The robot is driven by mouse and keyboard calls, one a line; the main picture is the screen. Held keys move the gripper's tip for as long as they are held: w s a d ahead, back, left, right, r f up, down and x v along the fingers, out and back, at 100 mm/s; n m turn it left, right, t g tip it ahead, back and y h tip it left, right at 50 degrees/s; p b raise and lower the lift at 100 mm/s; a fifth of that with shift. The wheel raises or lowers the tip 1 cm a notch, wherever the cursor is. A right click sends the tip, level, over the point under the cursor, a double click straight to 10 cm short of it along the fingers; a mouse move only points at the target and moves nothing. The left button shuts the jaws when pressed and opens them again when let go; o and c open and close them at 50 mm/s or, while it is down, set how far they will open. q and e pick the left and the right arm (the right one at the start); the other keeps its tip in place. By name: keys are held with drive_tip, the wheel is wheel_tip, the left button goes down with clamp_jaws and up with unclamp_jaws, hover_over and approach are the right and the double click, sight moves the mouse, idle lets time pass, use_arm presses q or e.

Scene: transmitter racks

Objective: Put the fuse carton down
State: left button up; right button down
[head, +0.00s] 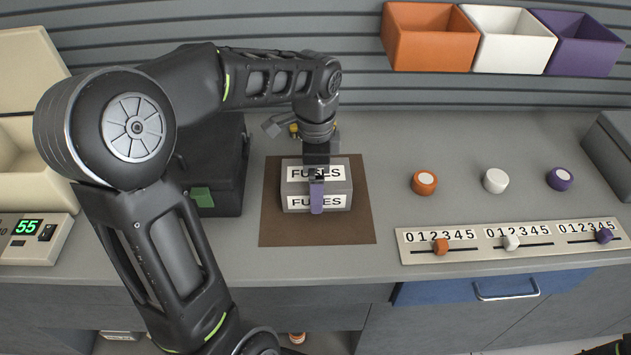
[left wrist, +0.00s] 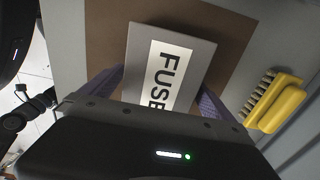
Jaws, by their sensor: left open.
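The fuse carton (head: 345,188), a grey box with white FUSES labels, sits upright on the brown mat (head: 275,225) on the counter. It also shows in the left wrist view (left wrist: 203,55), with its label partly hidden by my gripper body. My left gripper (head: 317,182) is over the carton from above, its purple fingers on either side of it. The near finger hangs in front of the carton's front face; the far one is hidden in the head view. The jaws are open, and the carton stands between them.
A yellow brush (left wrist: 275,100) lies beside the mat behind my left gripper. A dark case (head: 215,165) stands left of the mat. Orange, white and purple knobs (head: 495,181) and a slider panel (head: 510,242) are to the right. Coloured bins (head: 430,50) hang on the wall.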

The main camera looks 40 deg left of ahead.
use_arm(q)
wheel_tip(320, 180, up, 11)
drive_tip(key=shift+p, duration=0.45)
drive_tip(key=shift+f, duration=0.1)
idle(0.4)
